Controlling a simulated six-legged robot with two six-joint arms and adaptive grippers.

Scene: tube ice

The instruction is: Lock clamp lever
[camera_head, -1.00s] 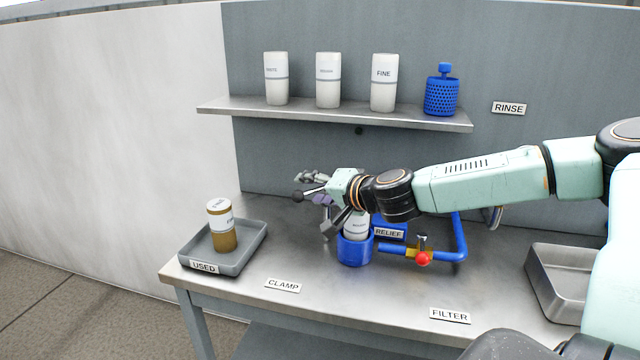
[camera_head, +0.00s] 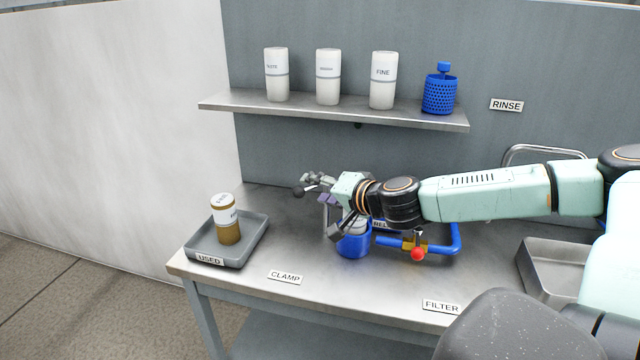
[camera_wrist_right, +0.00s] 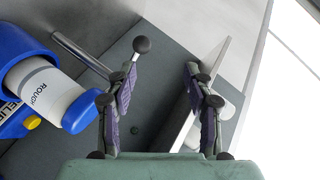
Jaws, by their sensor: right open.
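The clamp lever's black ball knob (camera_head: 298,191) sticks out left of my right gripper (camera_head: 322,200). In the right wrist view the knob (camera_wrist_right: 141,44) is just beyond the fingertips, near the left finger; I cannot tell whether they touch. My right gripper (camera_wrist_right: 162,70) is open, with nothing between its fingers. A blue filter housing (camera_head: 352,244) stands below it and holds a white cartridge; in the wrist view that cartridge (camera_wrist_right: 45,92) reads "ROUGH". My arm hides part of the housing and the lever's base. My left gripper is not in view.
A blue pipe with a red-knobbed valve (camera_head: 418,254) is right of the housing. A grey tray (camera_head: 205,250) with a brown used cartridge (camera_head: 228,222) stands at the left. A shelf (camera_head: 335,113) above holds several items. The table front by the CLAMP label (camera_head: 285,277) is clear.

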